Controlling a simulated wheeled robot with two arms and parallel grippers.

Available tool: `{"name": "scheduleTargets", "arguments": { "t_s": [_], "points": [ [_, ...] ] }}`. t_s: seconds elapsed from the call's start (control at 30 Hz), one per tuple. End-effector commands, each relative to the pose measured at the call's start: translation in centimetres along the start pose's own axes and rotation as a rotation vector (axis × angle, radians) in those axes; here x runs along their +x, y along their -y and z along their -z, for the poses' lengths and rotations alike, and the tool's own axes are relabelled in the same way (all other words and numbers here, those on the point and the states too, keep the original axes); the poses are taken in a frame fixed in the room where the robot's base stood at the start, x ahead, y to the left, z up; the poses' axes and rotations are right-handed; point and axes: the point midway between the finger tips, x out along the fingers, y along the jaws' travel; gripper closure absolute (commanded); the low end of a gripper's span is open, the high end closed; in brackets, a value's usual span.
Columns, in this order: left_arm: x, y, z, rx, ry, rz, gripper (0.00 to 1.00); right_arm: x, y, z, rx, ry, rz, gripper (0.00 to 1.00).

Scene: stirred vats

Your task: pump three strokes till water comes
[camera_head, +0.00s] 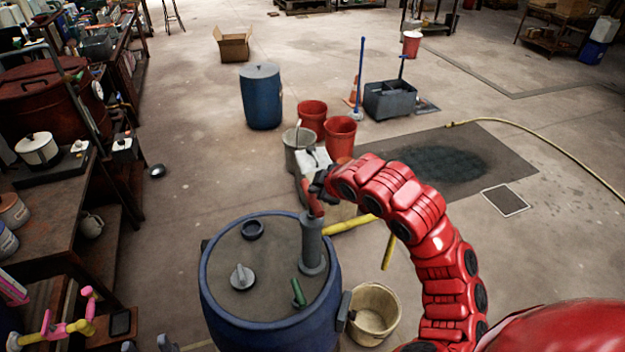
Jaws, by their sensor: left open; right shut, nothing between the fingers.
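A blue drum (225,315) with a grey top stands in the lower middle. A grey pump body (312,247) rises from its top, with a red part (314,199) at its upper end. My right gripper (318,187) is shut and empty at that red part; whether it touches it I cannot tell. A yellow pipe (347,226) runs right from beside the pump, and another yellow piece (388,252) points down. A cream bucket (375,312) stands right of the drum. No water shows. My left gripper (147,344) is open at the bottom edge, mostly cut off.
A cluttered bench (60,205) lines the left. Red buckets (340,137), a grey bucket (299,150) and another blue drum (261,100) stand behind the pump. A grey mop bucket (390,100) and a floor mat (500,150) lie beyond.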

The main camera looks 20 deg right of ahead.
Motion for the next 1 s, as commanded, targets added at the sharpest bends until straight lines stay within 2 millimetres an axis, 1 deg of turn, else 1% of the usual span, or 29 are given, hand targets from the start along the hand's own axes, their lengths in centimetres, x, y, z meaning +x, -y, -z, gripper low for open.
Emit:
{"name": "scheduleTargets", "arguments": {
  "t_s": [1.0],
  "points": [
    [-0.78, -0.04, -0.13, 0.0, 0.0, 0.0, 0.53, 0.96, 0.76, -0.79, 0.001, 0.003, 0.003, 1.0]
  ]
}}
